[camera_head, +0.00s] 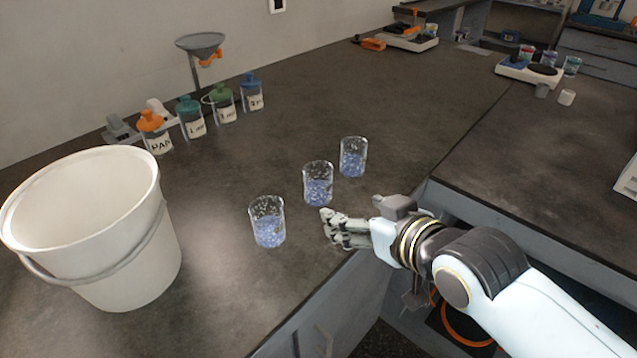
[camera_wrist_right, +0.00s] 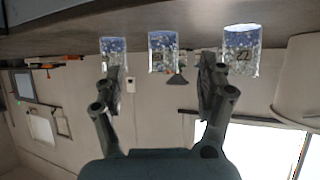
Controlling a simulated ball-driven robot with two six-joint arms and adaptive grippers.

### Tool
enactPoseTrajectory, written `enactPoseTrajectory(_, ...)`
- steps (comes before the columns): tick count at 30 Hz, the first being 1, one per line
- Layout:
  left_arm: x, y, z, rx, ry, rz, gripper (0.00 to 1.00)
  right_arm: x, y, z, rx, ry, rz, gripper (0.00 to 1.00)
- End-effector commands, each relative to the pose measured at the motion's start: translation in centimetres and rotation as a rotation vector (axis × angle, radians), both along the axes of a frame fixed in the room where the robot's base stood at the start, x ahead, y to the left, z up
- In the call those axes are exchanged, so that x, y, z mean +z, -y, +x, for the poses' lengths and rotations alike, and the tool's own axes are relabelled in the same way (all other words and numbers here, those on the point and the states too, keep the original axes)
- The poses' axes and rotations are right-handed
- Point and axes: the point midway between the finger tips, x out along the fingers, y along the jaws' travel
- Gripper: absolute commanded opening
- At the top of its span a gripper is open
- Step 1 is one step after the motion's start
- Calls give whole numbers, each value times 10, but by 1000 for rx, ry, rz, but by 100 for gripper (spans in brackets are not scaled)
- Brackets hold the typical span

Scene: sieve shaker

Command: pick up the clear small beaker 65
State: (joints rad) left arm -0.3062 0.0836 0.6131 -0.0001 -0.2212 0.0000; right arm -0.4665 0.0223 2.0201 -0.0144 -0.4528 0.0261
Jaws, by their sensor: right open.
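Three clear small beakers with blue and white contents stand upright in a row on the dark bench: a near one (camera_head: 267,221), a middle one (camera_head: 318,183) and a far one (camera_head: 353,156). I cannot read which is 65. All three also show in the upside-down wrist view, where the middle beaker (camera_wrist_right: 162,52) appears between my fingers and the right-hand beaker (camera_wrist_right: 242,52) has a dark, unclear mark. My right gripper (camera_head: 332,222) is open and empty, just to the right of the row near the bench edge, apart from the beakers. My left gripper is out of view.
A large white bucket (camera_head: 95,228) stands at the left. Several lidded jars, including an orange-topped jar (camera_head: 154,132), line the back by a funnel stand (camera_head: 199,50). The bench between jars and beakers is clear. A balance (camera_head: 528,70) stands far right.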

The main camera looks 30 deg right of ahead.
Motion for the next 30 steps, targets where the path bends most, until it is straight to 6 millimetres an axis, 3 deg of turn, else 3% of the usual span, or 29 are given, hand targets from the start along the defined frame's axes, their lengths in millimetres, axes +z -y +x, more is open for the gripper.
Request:
enactPoseTrajectory(5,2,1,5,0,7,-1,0,10,-3,19,-4,91,11,74)
enactPoseTrajectory(12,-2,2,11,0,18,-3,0,-5,-3,55,-4,95,11,74)
enactPoseTrajectory(17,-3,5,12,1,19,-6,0,-12,-3,65,-4,93,11,74)
enactPoseTrajectory(26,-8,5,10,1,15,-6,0,-36,-4,101,-2,93,11,74)
enactPoseTrajectory(30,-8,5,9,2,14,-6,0,-38,-4,106,-2,92,11,74)
